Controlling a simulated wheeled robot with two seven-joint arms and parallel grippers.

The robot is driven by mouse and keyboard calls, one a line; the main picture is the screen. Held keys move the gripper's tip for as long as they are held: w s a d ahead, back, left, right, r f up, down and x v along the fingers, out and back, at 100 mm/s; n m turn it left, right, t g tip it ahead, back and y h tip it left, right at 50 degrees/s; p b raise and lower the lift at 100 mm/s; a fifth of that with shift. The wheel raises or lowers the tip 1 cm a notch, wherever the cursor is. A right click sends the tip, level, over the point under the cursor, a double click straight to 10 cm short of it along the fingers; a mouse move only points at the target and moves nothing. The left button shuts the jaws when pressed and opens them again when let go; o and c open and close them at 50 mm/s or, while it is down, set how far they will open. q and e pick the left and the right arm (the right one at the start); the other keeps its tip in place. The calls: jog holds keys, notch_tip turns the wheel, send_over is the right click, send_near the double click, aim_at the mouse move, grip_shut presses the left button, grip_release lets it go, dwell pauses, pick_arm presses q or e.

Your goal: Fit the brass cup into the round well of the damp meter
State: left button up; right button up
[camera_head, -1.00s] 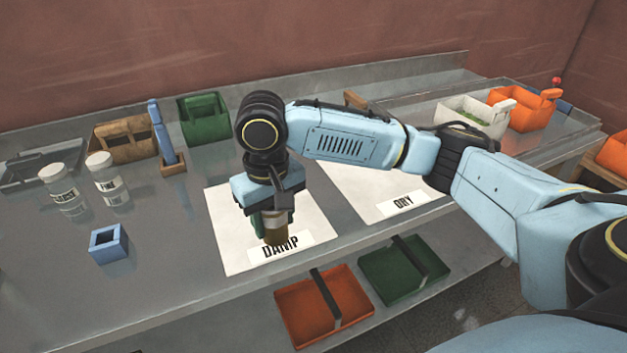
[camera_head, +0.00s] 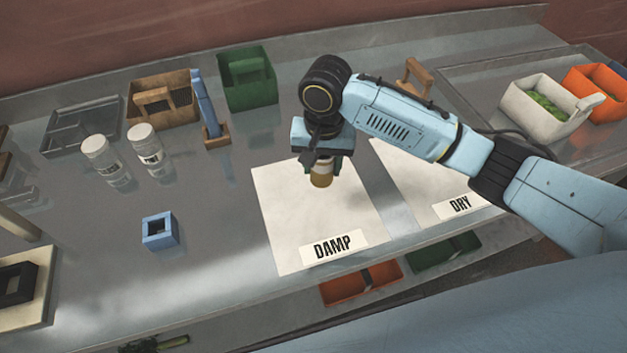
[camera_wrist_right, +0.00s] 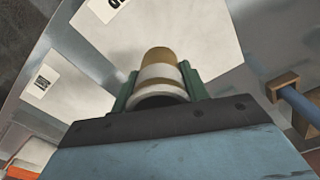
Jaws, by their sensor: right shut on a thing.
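The brass cup (camera_head: 321,177) is in my right gripper (camera_head: 321,160), above the white DAMP mat (camera_head: 300,235). The right wrist view shows the cup (camera_wrist_right: 158,57) as a brass and white cylinder between the green fingers of the gripper (camera_wrist_right: 160,88). The fingers are shut on it, and the mat's bare surface lies beyond. I cannot pick out the damp meter or a round well with certainty in either view. My left gripper is not in view.
A blue block (camera_head: 160,231) with a square opening stands left of the mat. Two white jars (camera_head: 101,160), a brown caddy (camera_head: 163,101) and a green bin (camera_head: 247,79) stand behind. The DRY mat (camera_head: 425,180) lies right, partly behind my arm. A cream board (camera_head: 38,312) is at left.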

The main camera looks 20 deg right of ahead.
jog(key=shift+a+f+m+p, duration=0.2)
jog(key=shift+a+m+p, duration=0.15)
jog(key=shift+a+m, duration=0.1)
notch_tip(320, 180, down, 10)
jog(key=shift+r, duration=0.1)
jog(key=shift+f, duration=0.2)
jog(key=o, duration=1)
jog(key=shift+r, duration=0.1)
